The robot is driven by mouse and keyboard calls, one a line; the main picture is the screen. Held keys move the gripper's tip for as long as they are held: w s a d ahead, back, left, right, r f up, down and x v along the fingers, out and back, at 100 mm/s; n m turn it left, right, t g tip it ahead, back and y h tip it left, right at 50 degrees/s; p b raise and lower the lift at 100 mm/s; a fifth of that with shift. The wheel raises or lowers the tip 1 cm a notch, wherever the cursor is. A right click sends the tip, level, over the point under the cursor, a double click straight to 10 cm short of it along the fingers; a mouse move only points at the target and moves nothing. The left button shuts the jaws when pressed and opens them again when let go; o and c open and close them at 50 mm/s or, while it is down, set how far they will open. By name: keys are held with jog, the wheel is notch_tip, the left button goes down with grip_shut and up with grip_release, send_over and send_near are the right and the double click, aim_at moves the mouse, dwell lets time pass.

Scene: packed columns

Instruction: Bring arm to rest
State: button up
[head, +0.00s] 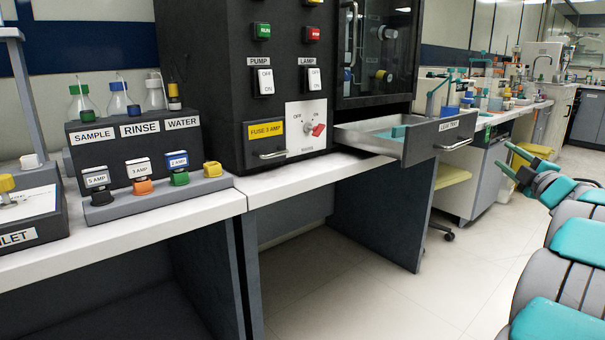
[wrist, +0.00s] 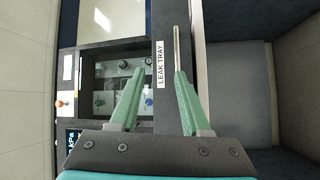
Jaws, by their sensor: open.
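My gripper (head: 503,156) is at the right of the head view, open and empty, its two green fingers apart. It is to the right of the pulled-out leak tray drawer (head: 418,147), with a visible gap from the drawer's handle (head: 456,144). In the wrist view the open fingers (wrist: 159,72) point toward the drawer front with its "LEAK TRAY" label (wrist: 161,64). The handle (wrist: 177,48) lies by the right fingertip in that picture; the depth between them is hard to judge there. A teal item (head: 393,132) lies in the tray.
The dark cabinet (head: 225,90) carries switches, a red-handled dial (head: 318,129) and a fuse drawer (head: 266,133). The white bench (head: 300,178) holds bottles and fuse blocks at left. A further bench (head: 480,155) stands behind my gripper. The floor (head: 440,270) in front is clear.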

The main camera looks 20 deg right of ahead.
jog(key=w+a+m+g+h, duration=0.3)
jog(key=w+a+m, duration=0.1)
jog(key=m, duration=0.1)
jog(key=s+a+f+m+g+y+p, duration=0.1)
jog(key=s+a+f+m+g, duration=0.35)
jog(key=a+f, duration=0.55)
jog(key=s+a+f+m+g+y+p, duration=0.1)
jog(key=s+a+f+m+g, duration=0.35)
jog(key=a, duration=0.85)
jog(key=s+a+f+g+y, duration=0.3)
jog(key=s+a+f, duration=0.3)
jog(key=s+a, duration=0.7)
jog(key=s+a+f+n+g+y, duration=0.1)
jog(key=s+a+f+g+y, duration=0.2)
jog(key=s+a, duration=1)
notch_tip(320, 180, down, 3)
jog(key=g+p, duration=0.1)
jog(key=g, duration=0.1)
jog(key=shift+a+n+g, duration=0.3)
jog(key=shift+a+g, duration=0.1)
jog(key=shift+w+d, duration=0.1)
